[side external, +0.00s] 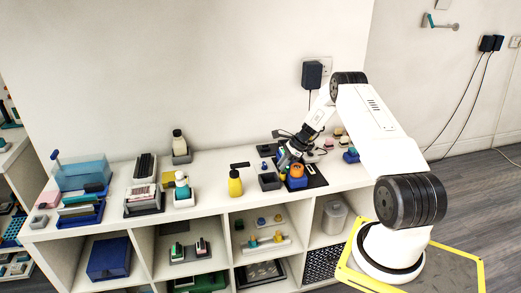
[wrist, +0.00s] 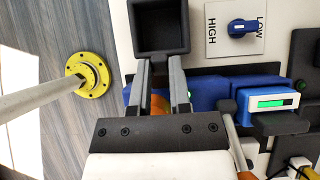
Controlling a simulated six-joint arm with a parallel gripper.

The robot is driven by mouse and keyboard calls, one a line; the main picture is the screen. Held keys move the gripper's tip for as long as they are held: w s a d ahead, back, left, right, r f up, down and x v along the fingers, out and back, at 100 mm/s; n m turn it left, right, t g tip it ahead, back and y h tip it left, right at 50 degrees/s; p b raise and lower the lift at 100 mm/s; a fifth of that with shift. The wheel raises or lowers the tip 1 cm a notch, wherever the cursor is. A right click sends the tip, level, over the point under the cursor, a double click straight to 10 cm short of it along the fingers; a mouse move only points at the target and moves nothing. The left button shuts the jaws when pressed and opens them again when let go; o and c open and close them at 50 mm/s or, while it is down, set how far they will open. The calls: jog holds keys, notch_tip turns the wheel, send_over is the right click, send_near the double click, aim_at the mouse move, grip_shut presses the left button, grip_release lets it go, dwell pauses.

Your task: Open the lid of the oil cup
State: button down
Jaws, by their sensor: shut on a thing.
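In the side external view, a blue item with an orange round top (side external: 297,171) stands on a black mat near the front edge of the white shelf top; I take it for the oil cup and its lid. My gripper (side external: 285,164) is down at it from behind and left. In the wrist view, my two grey fingers (wrist: 160,72) stand on either side of the orange top (wrist: 159,105), shut on it. The blue body (wrist: 204,91) shows beside the fingers. The fingers and gripper body hide most of the orange top, and any gap under it cannot be seen.
An open dark square box (wrist: 160,27) lies just beyond my fingertips. A HIGH/LOW panel with a blue knob (wrist: 243,27) and a blue-and-white device with a green display (wrist: 270,102) are to the right. A yellow bottle (side external: 235,183) stands left of the mat.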

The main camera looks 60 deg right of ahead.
jog(key=shift+s+d+r+t+y, duration=0.1)
jog(key=shift+s+d+t+y, duration=0.15)
jog(key=shift+t+y, duration=0.35)
jog(key=shift+s+d+t+y, duration=0.25)
jog(key=shift+t+y, duration=0.35)
jog(key=c, duration=0.6)
grip_release()
jog(key=shift+o, duration=0.2)
jog(key=shift+s+d+r, duration=0.1)
